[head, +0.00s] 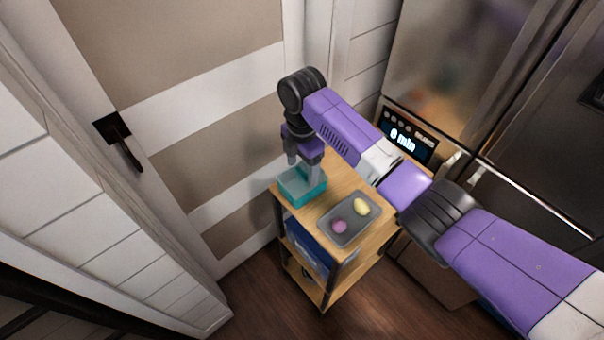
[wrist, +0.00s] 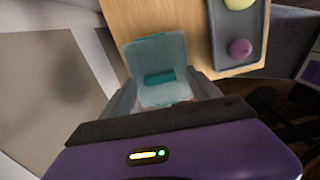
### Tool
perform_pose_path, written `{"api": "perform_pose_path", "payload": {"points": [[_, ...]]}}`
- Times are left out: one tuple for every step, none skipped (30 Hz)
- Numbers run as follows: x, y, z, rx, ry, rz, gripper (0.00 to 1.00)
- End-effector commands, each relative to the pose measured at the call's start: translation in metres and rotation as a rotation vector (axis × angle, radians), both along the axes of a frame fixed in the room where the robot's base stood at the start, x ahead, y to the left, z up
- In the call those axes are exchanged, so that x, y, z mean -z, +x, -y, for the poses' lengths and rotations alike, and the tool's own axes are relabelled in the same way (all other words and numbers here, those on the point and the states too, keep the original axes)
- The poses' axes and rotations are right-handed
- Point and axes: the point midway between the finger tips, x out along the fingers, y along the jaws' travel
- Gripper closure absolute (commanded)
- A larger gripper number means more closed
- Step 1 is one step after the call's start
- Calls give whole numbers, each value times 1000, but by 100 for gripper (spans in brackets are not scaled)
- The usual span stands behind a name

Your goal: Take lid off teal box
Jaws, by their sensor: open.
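The teal box (head: 297,190) stands on the wooden top of a small cart, at its far left end. Its lid (wrist: 158,58) is paler, and a darker teal bar (wrist: 160,77), which looks like a handle, shows on it in the wrist view. My gripper (head: 305,172) points down over the box with its jaws open. In the wrist view the two fingers (wrist: 163,98) lie on either side of the near part of the box. I cannot tell whether they touch it. The lid's near edge is partly hidden by my gripper.
A grey tray (head: 348,228) beside the box holds a yellow item (head: 362,207) and a pink item (head: 339,227). The cart (head: 325,195) has lower shelves with a blue thing (head: 308,250). A door with a black handle (head: 120,140) is at left. An appliance showing "0 min" (head: 404,136) stands behind.

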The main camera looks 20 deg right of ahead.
Motion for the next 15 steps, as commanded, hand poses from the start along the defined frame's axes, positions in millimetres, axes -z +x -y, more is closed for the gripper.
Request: {"api": "perform_pose_path", "payload": {"points": [[4, 0, 0, 0, 0, -1, 29], [5, -1, 0, 0, 0, -1, 29], [6, 0, 0, 0, -1, -1, 29], [7, 0, 0, 0, -1, -1, 29], [7, 0, 0, 0, -1, -1, 29], [7, 0, 0, 0, -1, 0, 29], [7, 0, 0, 0, -1, 0, 29], [7, 0, 0, 0, -1, 0, 29], [7, 0, 0, 0, -1, 0, 29], [7, 0, 0, 0, -1, 0, 35], [7, 0, 0, 0, -1, 0, 41], [7, 0, 0, 0, -1, 0, 49], [7, 0, 0, 0, 0, 0, 55], [7, 0, 0, 0, 0, 0, 60], [6, 0, 0, 0, 0, 0, 68]]}}
